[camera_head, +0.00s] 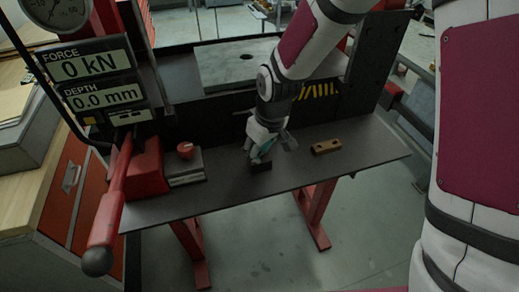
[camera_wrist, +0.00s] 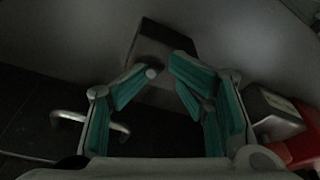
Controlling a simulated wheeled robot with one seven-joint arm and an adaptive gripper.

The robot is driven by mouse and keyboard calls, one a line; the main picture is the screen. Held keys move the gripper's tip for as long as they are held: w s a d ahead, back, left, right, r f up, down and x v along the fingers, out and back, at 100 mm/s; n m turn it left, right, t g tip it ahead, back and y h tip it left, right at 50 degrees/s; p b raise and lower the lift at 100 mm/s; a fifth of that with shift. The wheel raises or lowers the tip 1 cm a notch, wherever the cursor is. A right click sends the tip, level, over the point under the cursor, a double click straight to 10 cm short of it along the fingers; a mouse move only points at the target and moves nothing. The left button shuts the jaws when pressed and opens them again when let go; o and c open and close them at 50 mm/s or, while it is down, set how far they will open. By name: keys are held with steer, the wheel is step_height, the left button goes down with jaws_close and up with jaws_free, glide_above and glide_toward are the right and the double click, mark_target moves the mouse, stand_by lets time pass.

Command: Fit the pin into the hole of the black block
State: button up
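My gripper (camera_head: 262,158) points down at the black block (camera_head: 262,166) on the dark bench plate, and covers part of it in the head view. In the wrist view the block (camera_wrist: 163,44) shows as a dark box just beyond the fingertips. The teal-padded fingers of my gripper (camera_wrist: 161,66) lean toward each other with a narrow gap between their tips. A small pale round end (camera_wrist: 151,73), perhaps the pin, shows by the left fingertip. It is too dark to tell whether the fingers press on it or whether it is in the hole.
A brown block with holes (camera_head: 326,147) lies to the right on the plate (camera_head: 225,199). A grey box with a red knob (camera_head: 185,150) and a red lever (camera_head: 108,200) stand to the left. The plate's front edge is close to the black block.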

mark_target(267, 162)
steer(key=shift+s+d+f, duration=0.2)
steer(key=shift+d, duration=0.05)
steer(key=w+a+v, duration=0.1)
steer(key=v, duration=1.1)
steer(key=s+d+r+m+t+h, duration=0.1)
steer(key=s+d+r+m, duration=0.3)
steer(key=s+d+r, duration=0.2)
steer(key=s+d+r+m+t, duration=0.2)
steer(key=s+d+r+m, duration=0.2)
steer(key=s+d+r, duration=0.3)
steer(key=s+d, duration=0.3)
steer(key=s, duration=0.2)
steer(key=shift+s+d+t+h, duration=0.3)
steer(key=shift+s+h, duration=0.1)
